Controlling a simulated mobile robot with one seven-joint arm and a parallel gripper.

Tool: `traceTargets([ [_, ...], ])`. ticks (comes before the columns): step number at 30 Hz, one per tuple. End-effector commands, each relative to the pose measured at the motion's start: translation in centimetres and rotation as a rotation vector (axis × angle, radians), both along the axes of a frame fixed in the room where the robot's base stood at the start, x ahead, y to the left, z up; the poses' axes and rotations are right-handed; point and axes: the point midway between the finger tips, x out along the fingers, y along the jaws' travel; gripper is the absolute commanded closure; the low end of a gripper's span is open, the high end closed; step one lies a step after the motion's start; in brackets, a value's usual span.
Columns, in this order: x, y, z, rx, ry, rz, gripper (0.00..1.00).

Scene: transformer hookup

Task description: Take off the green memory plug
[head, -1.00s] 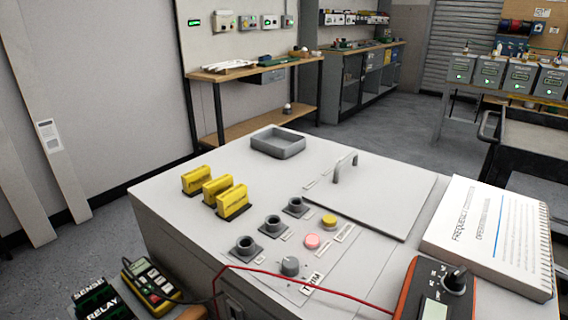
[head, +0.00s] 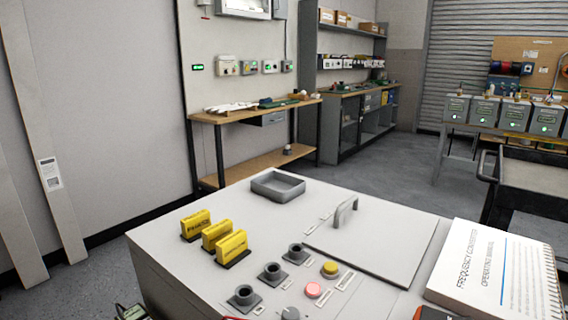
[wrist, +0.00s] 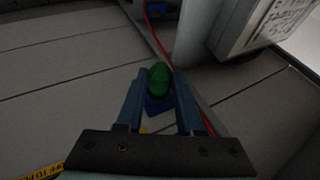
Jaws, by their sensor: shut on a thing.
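In the wrist view, my gripper (wrist: 160,92) has its two blue fingers closed on a rounded green plug (wrist: 159,76). The plug sits between the fingertips. A dark blue part (wrist: 158,104) shows just below the green piece, between the fingers; I cannot tell whether it belongs to the plug. Grey panelled surfaces lie behind the gripper. The head view shows neither my gripper nor the green plug.
A red cable (wrist: 157,40) runs close behind the plug in the wrist view. A grey box with lettering (wrist: 262,25) stands right.

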Motion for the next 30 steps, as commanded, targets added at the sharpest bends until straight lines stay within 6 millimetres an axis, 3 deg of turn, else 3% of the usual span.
traceTargets([
  [30,-1.9,1.6,0.1,0.001,0.000,0.002,1.00],
])
